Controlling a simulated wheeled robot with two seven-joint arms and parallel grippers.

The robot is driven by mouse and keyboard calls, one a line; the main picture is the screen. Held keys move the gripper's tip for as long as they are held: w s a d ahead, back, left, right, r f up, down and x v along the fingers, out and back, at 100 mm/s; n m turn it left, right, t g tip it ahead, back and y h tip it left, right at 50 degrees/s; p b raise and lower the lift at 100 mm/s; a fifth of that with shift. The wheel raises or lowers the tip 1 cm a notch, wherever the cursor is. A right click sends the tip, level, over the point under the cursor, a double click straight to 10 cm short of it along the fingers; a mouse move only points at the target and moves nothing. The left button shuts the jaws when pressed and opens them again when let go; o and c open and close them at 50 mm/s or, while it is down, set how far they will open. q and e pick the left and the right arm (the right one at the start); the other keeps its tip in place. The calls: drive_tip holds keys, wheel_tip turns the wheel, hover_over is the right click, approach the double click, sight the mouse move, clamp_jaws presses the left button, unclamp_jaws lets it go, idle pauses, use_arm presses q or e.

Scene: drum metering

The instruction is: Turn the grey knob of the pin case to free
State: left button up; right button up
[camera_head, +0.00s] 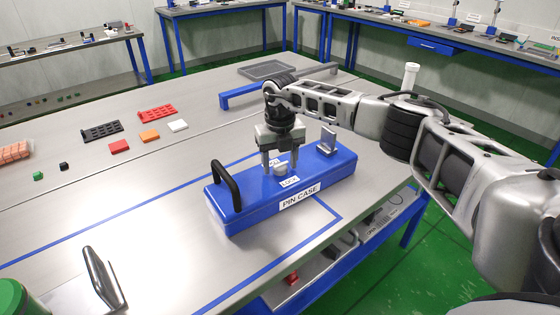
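The blue pin case (243,217) lies on the metal table, with a "PIN CASE" label on its front side. Its grey knob (281,169) stands on the lid, behind the "LOCK" label (290,181). Another label behind the knob is partly hidden by my gripper. My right gripper (281,167) points down over the lid. Its two fingers are apart, one on each side of the knob; I cannot tell whether they touch it. The knob's pointing direction is too small to read. My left gripper is not in view.
A black handle (226,184) rises at the case's left end, and a grey upright plate (327,140) at its right end. A blue bracket (240,94) and grey tray (268,69) lie behind. Red and black racks lie left. A metal handle (101,277) stands front left.

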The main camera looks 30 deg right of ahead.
sight(280, 166)
use_arm(q)
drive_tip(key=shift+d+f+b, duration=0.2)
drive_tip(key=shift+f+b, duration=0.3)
drive_tip(key=shift+b, duration=0.5)
use_arm(e)
wheel_tip(280, 166, up, 16)
drive_tip(key=shift+f, duration=0.1)
